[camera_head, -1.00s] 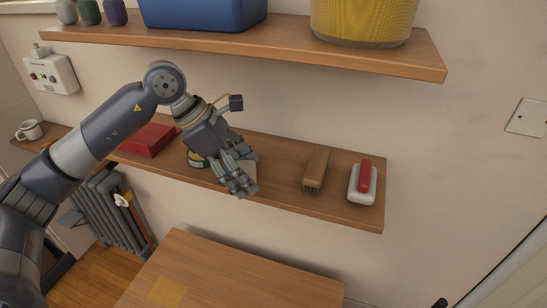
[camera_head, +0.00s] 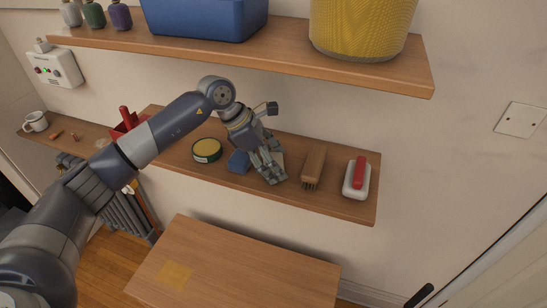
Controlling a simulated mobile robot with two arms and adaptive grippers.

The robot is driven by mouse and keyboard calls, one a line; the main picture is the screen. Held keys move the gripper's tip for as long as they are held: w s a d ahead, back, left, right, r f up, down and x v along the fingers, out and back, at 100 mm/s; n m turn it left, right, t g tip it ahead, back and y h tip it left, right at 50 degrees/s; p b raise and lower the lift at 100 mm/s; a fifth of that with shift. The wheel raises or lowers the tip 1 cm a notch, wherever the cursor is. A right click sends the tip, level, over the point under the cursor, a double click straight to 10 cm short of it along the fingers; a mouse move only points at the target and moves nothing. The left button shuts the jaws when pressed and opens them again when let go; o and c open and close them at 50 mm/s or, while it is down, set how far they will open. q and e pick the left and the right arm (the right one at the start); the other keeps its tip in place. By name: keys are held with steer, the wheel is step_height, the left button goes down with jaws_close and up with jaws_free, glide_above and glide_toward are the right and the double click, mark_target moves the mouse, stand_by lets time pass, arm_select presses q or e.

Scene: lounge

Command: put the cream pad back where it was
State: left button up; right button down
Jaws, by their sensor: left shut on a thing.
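My left gripper (camera_head: 270,172) is over the lower shelf, shut on the cream pad (camera_head: 280,157). Only a pale bit of the pad shows beside the fingers, which hide the rest. I cannot tell whether the pad touches the shelf. A blue block (camera_head: 238,161) lies just left of the gripper, and a wooden brush (camera_head: 314,166) lies to its right. A yellowish square patch (camera_head: 174,275) shows on the table below. My right gripper is not in view.
The lower shelf (camera_head: 345,209) also bears a round yellow-topped tin (camera_head: 207,150), a white and red brush (camera_head: 356,179), a red object (camera_head: 127,122) and a mug (camera_head: 35,121). The upper shelf (camera_head: 280,50) overhangs with a blue bin and a yellow basket. The wooden table (camera_head: 240,265) is mostly clear.

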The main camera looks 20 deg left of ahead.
mark_target(232, 165)
arm_select(q)
steer(key=shift+f, duration=0.2)
steer(key=o, duration=0.9)
steer(key=shift+r, duration=0.1)
steer(key=shift+o, duration=0.2)
steer(key=shift+r, duration=0.25)
steer(key=b+v, duration=0.2)
steer(key=b, duration=0.1)
steer(key=shift+a+r, duration=0.15)
steer(key=shift+a, duration=0.15)
steer(key=s+a+b, duration=0.1)
steer(key=a, duration=0.2)
steer(key=s+a+b, duration=0.1)
steer(key=a+b, duration=0.1)
steer(key=a, duration=0.1)
steer(key=s+a+b, duration=0.1)
steer(key=s+a, duration=0.1)
steer(key=a, duration=0.2)
steer(key=shift+b, duration=0.4)
steer(key=shift+s+a+r, duration=0.2)
steer(key=shift+a, duration=0.35)
